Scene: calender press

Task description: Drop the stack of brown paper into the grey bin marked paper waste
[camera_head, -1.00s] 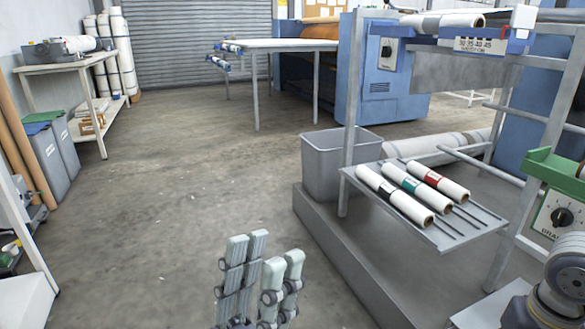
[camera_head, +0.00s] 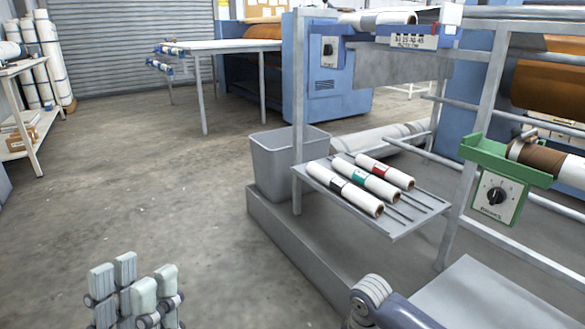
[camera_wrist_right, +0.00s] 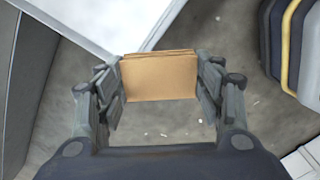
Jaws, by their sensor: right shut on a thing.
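The stack of brown paper (camera_wrist_right: 160,85) is between the fingers of my right gripper (camera_wrist_right: 160,72) in the right wrist view, with floor below it. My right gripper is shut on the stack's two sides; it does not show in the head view. A grey open-topped bin (camera_head: 283,168) stands in the head view beside the press's lower shelf. No marking is readable on its visible sides, and its inside is mostly hidden. My left gripper (camera_head: 136,290) is open and empty at the lower left of the head view, apart from the bin.
A sloped shelf (camera_head: 400,222) beside the bin holds white rolls (camera_head: 368,180). A frame post (camera_head: 298,110) rises in front of the bin. A low grey plinth (camera_head: 290,250) edges the floor. A green bracket with a dial box (camera_head: 495,197) is at right. Floor at left is clear.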

